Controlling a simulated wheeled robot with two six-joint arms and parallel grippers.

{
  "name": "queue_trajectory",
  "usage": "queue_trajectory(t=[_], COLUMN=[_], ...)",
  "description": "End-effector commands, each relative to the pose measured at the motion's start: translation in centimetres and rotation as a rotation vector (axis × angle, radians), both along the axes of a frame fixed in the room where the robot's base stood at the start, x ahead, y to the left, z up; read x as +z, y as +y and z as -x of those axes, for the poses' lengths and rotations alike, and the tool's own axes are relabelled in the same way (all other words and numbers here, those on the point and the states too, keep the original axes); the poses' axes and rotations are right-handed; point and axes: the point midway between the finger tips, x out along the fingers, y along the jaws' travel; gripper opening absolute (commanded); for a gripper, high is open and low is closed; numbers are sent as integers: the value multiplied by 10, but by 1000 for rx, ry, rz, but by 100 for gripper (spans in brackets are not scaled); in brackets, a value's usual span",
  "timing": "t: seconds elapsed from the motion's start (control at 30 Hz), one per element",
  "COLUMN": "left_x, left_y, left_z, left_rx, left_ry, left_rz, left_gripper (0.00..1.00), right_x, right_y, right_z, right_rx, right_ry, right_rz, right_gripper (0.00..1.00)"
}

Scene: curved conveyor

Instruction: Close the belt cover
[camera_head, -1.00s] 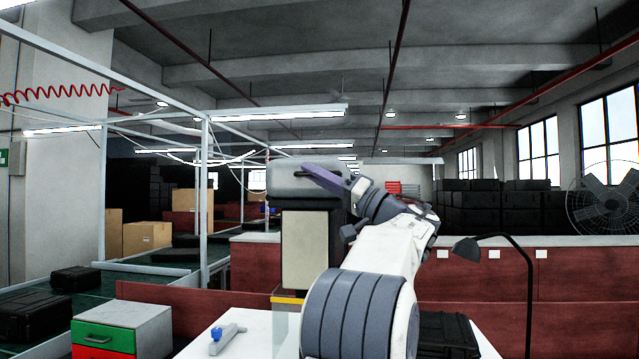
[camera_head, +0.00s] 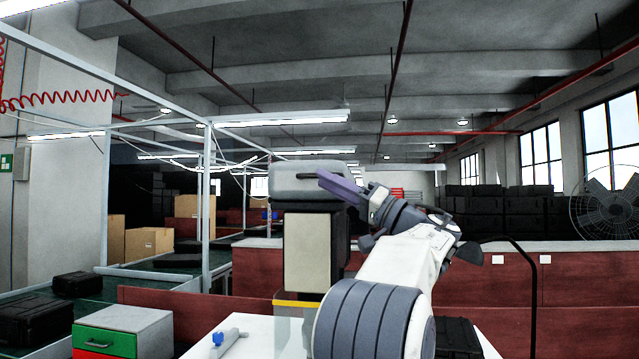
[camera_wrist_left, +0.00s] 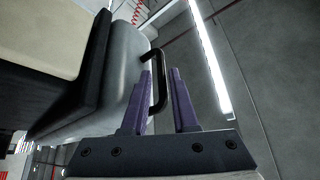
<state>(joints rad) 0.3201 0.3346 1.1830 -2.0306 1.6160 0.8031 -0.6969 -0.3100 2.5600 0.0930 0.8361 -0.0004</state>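The belt cover (camera_head: 290,186) is a grey rounded lid with a black bar handle (camera_head: 312,180), on top of a tall black and cream unit (camera_head: 306,250) in the head view. I cannot tell for sure how far the cover is open. My left gripper (camera_head: 337,184), with purple fingers, is at the right end of the handle. In the left wrist view, the handle (camera_wrist_left: 163,85) shows between or just beyond the two spread fingers (camera_wrist_left: 163,95), with a gap on the right. The cover (camera_wrist_left: 128,75) is left of them. I cannot see my right gripper.
A yellow-rimmed bin (camera_head: 296,300) stands below the unit. A white table (camera_head: 262,335) holds a small grey-blue tool (camera_head: 228,340). A drawer cabinet (camera_head: 122,330) is at the left, and a red partition (camera_head: 470,275) runs behind. The air above the cover is open.

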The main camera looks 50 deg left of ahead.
Motion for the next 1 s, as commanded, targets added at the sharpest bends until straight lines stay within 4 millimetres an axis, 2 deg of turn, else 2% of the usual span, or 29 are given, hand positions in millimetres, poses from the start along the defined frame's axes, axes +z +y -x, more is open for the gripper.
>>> queue_trajectory(t=[0.03,0.2,0.4,1.0], left_x=[-10,-24,-32,-34], left_y=[-10,-38,-58,-61], left_z=[-6,-18,-25,-26], left_rx=[-6,-5,-2,0], left_ry=[1,3,0,1], left_rz=[0,0,0,1], left_gripper=[27,27,27,27], right_x=[-8,-18,-23,-23], right_y=[0,0,0,0], right_z=[0,0,0,0], right_rx=[0,0,0,0], right_ry=[0,0,0,0], right_rz=[0,0,0,0], right_gripper=[0,0,0,0])
